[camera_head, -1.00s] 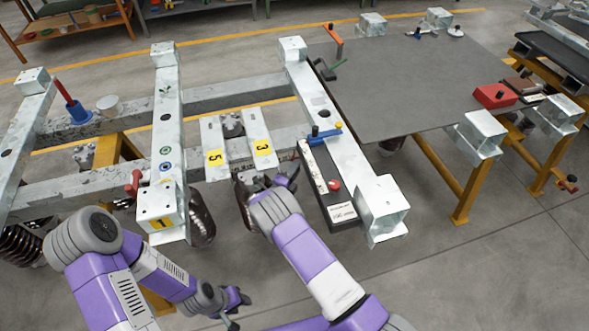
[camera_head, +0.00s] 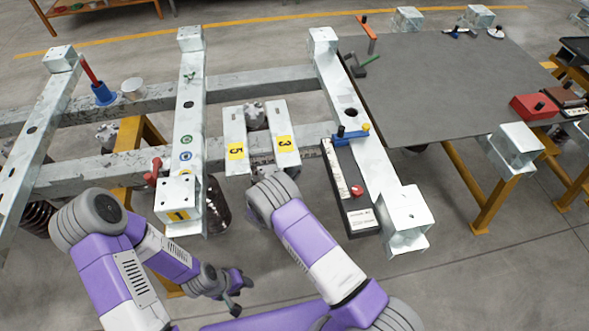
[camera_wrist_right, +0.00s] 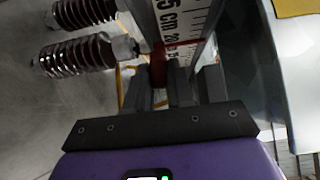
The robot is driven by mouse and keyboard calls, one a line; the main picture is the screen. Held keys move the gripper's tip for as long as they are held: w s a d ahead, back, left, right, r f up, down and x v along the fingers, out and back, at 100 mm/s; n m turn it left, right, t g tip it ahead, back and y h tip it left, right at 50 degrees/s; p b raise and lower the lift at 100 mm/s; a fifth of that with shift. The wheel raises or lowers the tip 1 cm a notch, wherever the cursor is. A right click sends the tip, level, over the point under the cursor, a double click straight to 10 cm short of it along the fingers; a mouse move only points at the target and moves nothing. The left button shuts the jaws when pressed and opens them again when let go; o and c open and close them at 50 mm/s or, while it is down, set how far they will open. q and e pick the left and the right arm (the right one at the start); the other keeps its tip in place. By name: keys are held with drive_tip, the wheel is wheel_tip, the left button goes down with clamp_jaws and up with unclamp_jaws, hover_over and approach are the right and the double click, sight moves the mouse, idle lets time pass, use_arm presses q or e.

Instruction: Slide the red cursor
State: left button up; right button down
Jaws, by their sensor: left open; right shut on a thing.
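The red cursor (camera_wrist_right: 158,71) shows in the right wrist view, by the edge of a white ruler (camera_wrist_right: 172,18) with black marks and "cm" print. A thin red line runs from it across the ruler. My right gripper (camera_wrist_right: 160,88) is shut on the cursor's red body. In the head view my right wrist covers that gripper and the cursor, just below the plates marked 5 (camera_head: 235,152) and 3 (camera_head: 284,143). My left gripper (camera_head: 238,295) is open and empty, low over the floor, well apart from the ruler.
Galvanized beams (camera_head: 188,140) form the frame around the plates. A black box with a red knob (camera_head: 357,190) sits right of my right wrist. A grey table (camera_head: 440,85) stands further right. Ribbed insulators (camera_wrist_right: 75,57) lie left of the gripper in the wrist view.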

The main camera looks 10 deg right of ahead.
drive_tip(key=shift+d, duration=0.15)
drive_tip(key=c, duration=1)
unclamp_jaws()
drive_tip(key=p+v, duration=0.1)
drive_tip(key=v, duration=0.6)
drive_tip(key=shift+s+a+p, duration=0.1)
drive_tip(key=shift+a+p, duration=0.2)
drive_tip(key=shift+p, duration=0.05)
